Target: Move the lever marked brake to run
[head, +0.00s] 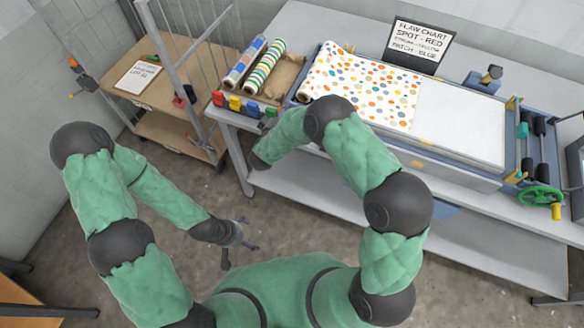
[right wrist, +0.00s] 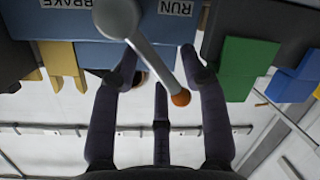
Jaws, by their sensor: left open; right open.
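In the right wrist view a grey lever (right wrist: 150,56) has a large round grey end and a small orange end. Upside-down labels read RUN (right wrist: 175,7) and BRAKE (right wrist: 66,3) on a blue panel. The lever's shaft slants between the fingers of my right gripper (right wrist: 158,62), which is open; I cannot tell whether they touch it. In the head view my right gripper (head: 268,123) is partly hidden by its arm, beside the coloured blocks at the press's left end. My left gripper (head: 236,236) is open and empty, low over the floor, away from the press.
Red, yellow, green and blue blocks (head: 236,103) line the table's front edge. Patterned rolls (head: 262,64) lie behind them. A green handwheel (head: 540,196) is at the right. A wooden cart (head: 150,90) stands left; floor between is clear.

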